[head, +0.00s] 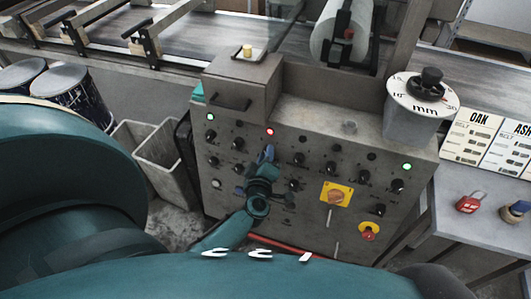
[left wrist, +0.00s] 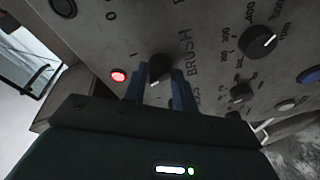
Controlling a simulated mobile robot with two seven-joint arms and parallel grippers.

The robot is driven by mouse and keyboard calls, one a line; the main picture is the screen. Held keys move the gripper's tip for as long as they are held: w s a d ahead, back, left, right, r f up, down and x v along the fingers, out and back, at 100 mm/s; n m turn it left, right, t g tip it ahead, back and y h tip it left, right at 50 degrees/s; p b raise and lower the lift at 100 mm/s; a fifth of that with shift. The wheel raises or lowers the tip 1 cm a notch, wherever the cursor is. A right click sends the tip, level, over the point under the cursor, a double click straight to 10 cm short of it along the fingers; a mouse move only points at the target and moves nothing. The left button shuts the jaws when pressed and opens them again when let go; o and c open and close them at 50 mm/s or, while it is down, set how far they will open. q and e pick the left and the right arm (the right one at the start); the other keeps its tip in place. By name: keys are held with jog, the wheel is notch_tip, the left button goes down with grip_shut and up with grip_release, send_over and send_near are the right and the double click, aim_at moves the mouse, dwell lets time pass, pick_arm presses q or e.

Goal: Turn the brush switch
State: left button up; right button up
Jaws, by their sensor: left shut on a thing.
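The brush switch is a small black knob (left wrist: 159,66) beside the printed word BRUSH in the left wrist view. My left gripper (head: 266,153) reaches the front of the grey control panel (head: 310,215) in the head view and hides the knob there. In the left wrist view its two blue fingers (left wrist: 162,80) stand on either side of the knob, and the gripper is shut on it. A lit red lamp (left wrist: 118,75) is close to the knob and also shows in the head view (head: 270,131). My right gripper is not in view.
Several other black knobs surround it, with green lamps (head: 407,167) at the panel's edges. A yellow-plated orange switch (head: 336,195) and a red-and-yellow button (head: 368,231) are lower right. Grey bins (head: 160,155) stand left; a side table (head: 480,215) stands right.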

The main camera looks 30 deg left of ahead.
pick_arm(q)
jog(key=shift+n+p, duration=0.35)
jog(key=shift+n, duration=0.65)
jog(key=o, duration=1)
jog(key=shift+c, duration=0.2)
